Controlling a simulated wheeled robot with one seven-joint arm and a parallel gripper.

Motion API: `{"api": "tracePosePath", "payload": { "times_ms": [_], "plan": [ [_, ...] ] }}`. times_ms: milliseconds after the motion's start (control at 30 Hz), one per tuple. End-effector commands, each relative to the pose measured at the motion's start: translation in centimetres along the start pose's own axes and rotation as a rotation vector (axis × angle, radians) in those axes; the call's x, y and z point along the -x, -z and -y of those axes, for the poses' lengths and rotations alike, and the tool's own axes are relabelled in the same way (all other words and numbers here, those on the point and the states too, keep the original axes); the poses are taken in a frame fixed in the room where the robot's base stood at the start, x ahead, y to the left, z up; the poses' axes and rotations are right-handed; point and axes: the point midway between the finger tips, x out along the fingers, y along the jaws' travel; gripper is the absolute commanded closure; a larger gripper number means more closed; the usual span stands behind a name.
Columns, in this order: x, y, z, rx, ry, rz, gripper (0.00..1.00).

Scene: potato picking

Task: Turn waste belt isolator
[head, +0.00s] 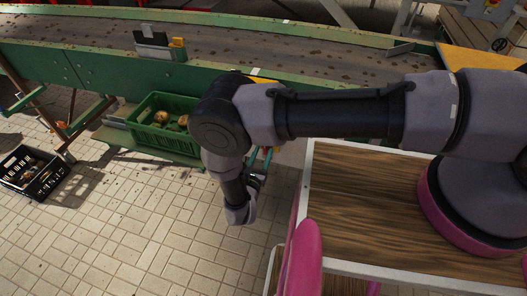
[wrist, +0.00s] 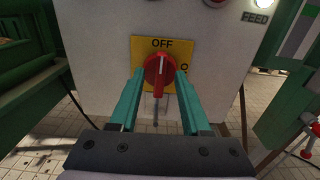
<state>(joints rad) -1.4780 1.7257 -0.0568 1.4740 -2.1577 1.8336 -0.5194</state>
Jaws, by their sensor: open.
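In the wrist view a red rotary knob (wrist: 158,69) sits on a yellow plate (wrist: 140,44) on a pale grey panel. The plate reads OFF above the knob; a label at its right is partly hidden behind a finger. The knob's grip bar stands roughly upright in the picture, its lower end between my fingers. My gripper (wrist: 160,80) is open, with one teal finger on each side of the knob. I cannot tell whether either finger touches it. In the head view my arm mostly hides the gripper, and the panel is not visible.
A lit lamp (wrist: 262,4) marked FEED is on the panel's upper right. In the head view a green-sided conveyor (head: 110,80) runs across the back. A green crate (head: 150,133) holds potatoes; a black crate (head: 48,186) stands at far left. Tiled floor is clear in front.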

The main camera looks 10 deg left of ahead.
Motion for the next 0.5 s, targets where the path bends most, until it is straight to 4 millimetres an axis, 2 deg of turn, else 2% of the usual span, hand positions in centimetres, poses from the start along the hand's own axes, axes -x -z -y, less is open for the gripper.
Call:
{"api": "tracePosePath", "payload": {
  "times_ms": [133,400,433,500],
  "plan": [
    [-0.98,0.0,0.02,0.0,0.0,0.0,0.53],
    [-1.15,0.0,0.0,0.0,0.0,0.0,0.53],
    [-1.15,0.0,0.0,0.0,0.0,0.0,0.56],
    [-1.14,0.0,0.0,0.0,0.0,0.0,0.83]
  ]
}}
